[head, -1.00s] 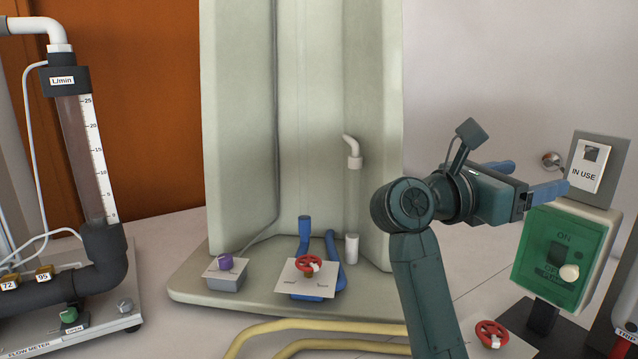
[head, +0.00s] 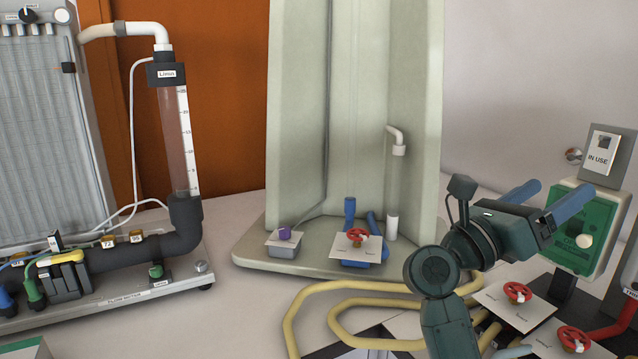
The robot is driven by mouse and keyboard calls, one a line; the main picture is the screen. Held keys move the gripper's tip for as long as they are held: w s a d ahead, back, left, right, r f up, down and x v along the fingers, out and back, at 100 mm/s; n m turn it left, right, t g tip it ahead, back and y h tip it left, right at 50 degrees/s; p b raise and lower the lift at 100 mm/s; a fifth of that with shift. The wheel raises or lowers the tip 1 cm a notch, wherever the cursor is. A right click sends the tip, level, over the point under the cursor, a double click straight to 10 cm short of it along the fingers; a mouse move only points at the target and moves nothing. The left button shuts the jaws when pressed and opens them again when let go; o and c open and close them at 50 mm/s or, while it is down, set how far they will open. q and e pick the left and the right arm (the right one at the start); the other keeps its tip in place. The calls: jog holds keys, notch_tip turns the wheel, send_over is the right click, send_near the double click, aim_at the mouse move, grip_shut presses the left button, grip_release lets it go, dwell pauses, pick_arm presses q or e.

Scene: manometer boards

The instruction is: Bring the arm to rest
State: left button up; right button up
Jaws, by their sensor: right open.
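My right gripper (head: 550,204) is open, with two blue fingers spread apart and nothing between them. It is at the right of the head view, in front of the green switch box (head: 582,228) and hides part of its left side. Whether a finger touches the box I cannot tell. My right arm comes up from the bottom edge and bends at a round joint. My left gripper is not in view.
A pale green board (head: 290,130) stands in the middle, with a red handwheel (head: 357,235) and a purple knob (head: 285,234) at its foot. A flow meter tube (head: 177,140) stands left. Yellow hose (head: 300,312) and red valves (head: 517,291) lie near my arm.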

jog(key=s+a+f+m+t+y, duration=0.1)
jog(key=a+f+m+t+y, duration=0.45)
jog(key=f+m+y, duration=0.35)
jog(key=a+f+m+t+y+p, duration=0.1)
jog(key=a+f+m+t+y, duration=0.6)
jog(key=m, duration=0.5)
jog(key=s+a+f+m+t+y, duration=0.1)
jog(key=a+f+m+t+y, duration=0.25)
jog(key=f+m+y, duration=0.45)
jog(key=s+f+n+g+y, duration=0.1)
jog(key=s+f+n+g, duration=0.2)
jog(key=s+f+g, duration=0.2)
jog(key=s+f+n+g+y, duration=0.1)
jog(key=s+f+n+g, duration=0.3)
jog(key=s+f, duration=0.7)
notch_tip(320, 180, down, 6)
jog(key=shift+s+f+g+p, duration=0.15)
jog(key=shift+g+p, duration=0.15)
jog(key=shift+g, duration=0.7)
jog(key=shift+a, duration=0.1)
